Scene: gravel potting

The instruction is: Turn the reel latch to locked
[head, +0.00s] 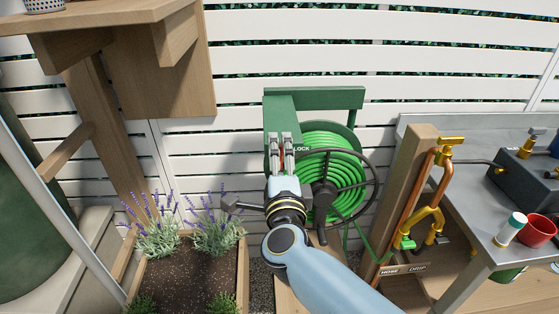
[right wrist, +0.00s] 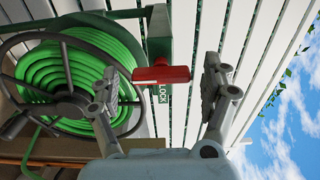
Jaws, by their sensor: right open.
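The red reel latch (right wrist: 163,75) shows in the right wrist view, lying crosswise on the green bracket (right wrist: 158,35) of the hose reel, beside the white LOCK label. In the head view it is mostly hidden by my gripper. My right gripper (head: 280,140) is open in front of the bracket, one finger on each side of the latch in the wrist view. Contact between fingers and latch cannot be told. The reel (head: 318,143) carries coiled green hose and a dark handwheel to the right of my gripper. My left gripper is out of view.
A planter with lavender (head: 212,234) stands at the lower left. A wooden post (head: 402,205) with copper pipes and taps stands right of the reel. A metal bench (head: 478,225) with a red cup (head: 537,232) is at the right. A slatted white fence (head: 240,60) is behind.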

